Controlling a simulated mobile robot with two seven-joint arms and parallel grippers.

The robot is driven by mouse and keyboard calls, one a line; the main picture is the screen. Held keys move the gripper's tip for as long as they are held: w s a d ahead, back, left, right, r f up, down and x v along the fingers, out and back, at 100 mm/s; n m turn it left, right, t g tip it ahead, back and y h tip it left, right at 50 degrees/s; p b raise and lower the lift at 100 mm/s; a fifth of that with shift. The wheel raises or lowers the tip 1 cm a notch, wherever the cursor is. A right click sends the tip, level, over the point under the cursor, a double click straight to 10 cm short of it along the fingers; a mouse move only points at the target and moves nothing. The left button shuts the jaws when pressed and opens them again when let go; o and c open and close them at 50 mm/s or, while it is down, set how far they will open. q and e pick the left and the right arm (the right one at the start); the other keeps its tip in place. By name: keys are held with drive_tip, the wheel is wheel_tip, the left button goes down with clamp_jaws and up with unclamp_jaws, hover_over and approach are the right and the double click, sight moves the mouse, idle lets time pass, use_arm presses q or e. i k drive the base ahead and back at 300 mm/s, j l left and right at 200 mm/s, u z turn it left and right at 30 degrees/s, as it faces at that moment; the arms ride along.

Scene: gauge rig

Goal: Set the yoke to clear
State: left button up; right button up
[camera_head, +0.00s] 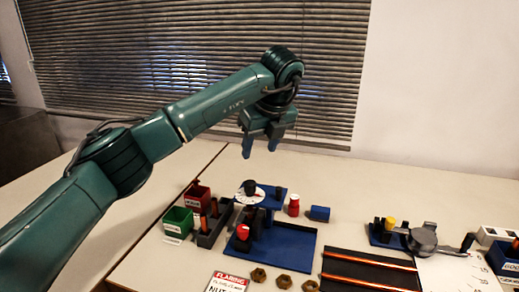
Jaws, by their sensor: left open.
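My left gripper (260,149) is open and empty, pointing down, high above the back of the table. I cannot tell for sure which part is the yoke. A dark upright part with a red knob (243,232) stands at the left of a flat blue base (290,246), in front of and below the gripper. Behind it is a white dial (250,192) with a black knob. No "clear" mark is readable. My right gripper is not in view.
Green (178,222) and red (197,196) bins stand at left. A red bottle (293,206) and blue block (320,213) stand behind the base. Brass nuts (283,281) and a black tray (372,269) with copper rods are in front. A grey cranked device (422,240) is at right.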

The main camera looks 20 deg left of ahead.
sight(271, 199)
drive_tip(key=k, duration=1)
